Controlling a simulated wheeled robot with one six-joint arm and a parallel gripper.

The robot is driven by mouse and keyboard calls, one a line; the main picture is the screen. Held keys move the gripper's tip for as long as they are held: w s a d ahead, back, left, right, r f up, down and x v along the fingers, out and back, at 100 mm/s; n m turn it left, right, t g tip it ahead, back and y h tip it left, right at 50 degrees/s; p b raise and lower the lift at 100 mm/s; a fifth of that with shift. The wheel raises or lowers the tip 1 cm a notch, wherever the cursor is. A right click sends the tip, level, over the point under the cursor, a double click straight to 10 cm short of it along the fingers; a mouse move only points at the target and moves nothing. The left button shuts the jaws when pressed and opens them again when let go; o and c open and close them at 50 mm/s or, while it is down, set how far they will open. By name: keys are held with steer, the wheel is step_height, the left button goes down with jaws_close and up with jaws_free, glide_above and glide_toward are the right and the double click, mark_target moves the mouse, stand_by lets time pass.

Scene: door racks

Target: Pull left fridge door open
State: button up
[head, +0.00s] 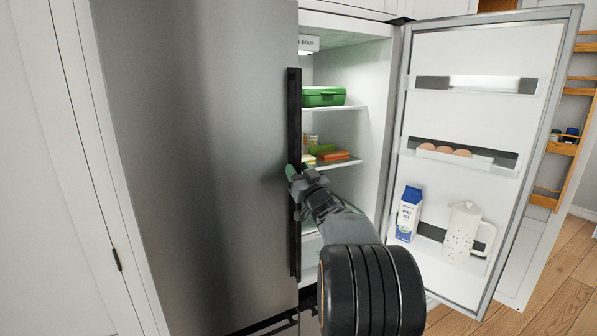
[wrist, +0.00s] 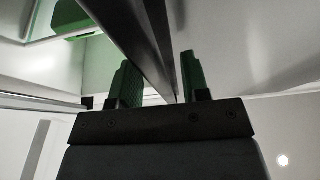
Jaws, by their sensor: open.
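The left fridge door (head: 195,150) is a tall brushed-steel panel and stands shut in the head view. Its long black vertical handle (head: 294,110) runs along its right edge. My gripper (head: 291,174) is at the middle of this handle, coming from the right front. In the wrist view, its two green-padded fingers (wrist: 160,80) are apart, and the dark handle bar (wrist: 143,45) runs down between them. I cannot tell whether either finger touches the bar. The arm hides part of the lower fridge opening.
The right fridge door (head: 475,130) stands wide open, with eggs (head: 446,150), a milk carton (head: 409,213) and a white jug (head: 462,232) on its shelves. A green box (head: 323,96) sits inside the fridge. Wooden floor (head: 560,290) is clear at the lower right.

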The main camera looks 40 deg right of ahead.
steer(key=shift+c, duration=0.4)
jaws_close()
